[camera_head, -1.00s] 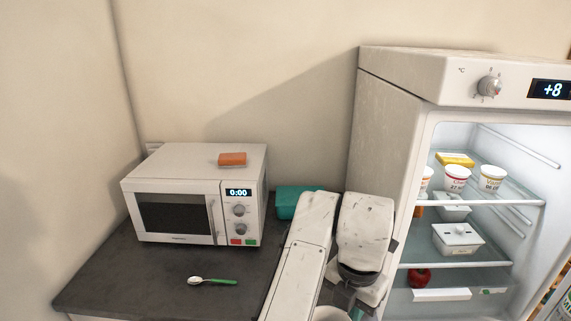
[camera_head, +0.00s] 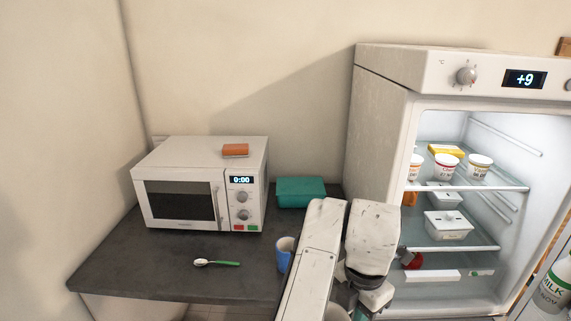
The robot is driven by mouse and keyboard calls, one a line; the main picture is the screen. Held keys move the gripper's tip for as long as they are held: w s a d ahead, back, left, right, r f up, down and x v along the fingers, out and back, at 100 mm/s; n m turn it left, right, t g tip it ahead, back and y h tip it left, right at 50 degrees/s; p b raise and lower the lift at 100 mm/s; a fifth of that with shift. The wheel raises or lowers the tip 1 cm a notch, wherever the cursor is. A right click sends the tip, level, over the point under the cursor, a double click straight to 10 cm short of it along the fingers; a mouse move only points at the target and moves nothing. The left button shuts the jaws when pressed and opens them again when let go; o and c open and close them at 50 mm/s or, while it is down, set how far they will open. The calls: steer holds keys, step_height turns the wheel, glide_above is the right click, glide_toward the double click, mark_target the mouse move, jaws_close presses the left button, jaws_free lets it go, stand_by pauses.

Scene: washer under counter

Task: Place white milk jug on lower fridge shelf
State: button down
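The white milk jug (camera_head: 554,285) with a green cap and dark lettering shows at the lower right edge, partly cut off, near the inner side of the open fridge door. The open fridge (camera_head: 385,120) stands at the right. Its lower glass shelf (camera_head: 485,248) holds a white lidded container (camera_head: 448,225). Below that shelf are a red round item (camera_head: 412,261), partly hidden, and a white strip. My arm rises from the bottom centre and bends down in front of the fridge's left side. My gripper is not visible.
The upper fridge shelf (camera_head: 500,187) holds several cups and a yellow pack. The microwave (camera_head: 180,200) stands on the dark counter (camera_head: 120,265) with an orange block (camera_head: 235,150) on top. A teal box (camera_head: 300,191), a blue mug (camera_head: 285,254) and a green-handled spoon (camera_head: 218,263) are on the counter.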

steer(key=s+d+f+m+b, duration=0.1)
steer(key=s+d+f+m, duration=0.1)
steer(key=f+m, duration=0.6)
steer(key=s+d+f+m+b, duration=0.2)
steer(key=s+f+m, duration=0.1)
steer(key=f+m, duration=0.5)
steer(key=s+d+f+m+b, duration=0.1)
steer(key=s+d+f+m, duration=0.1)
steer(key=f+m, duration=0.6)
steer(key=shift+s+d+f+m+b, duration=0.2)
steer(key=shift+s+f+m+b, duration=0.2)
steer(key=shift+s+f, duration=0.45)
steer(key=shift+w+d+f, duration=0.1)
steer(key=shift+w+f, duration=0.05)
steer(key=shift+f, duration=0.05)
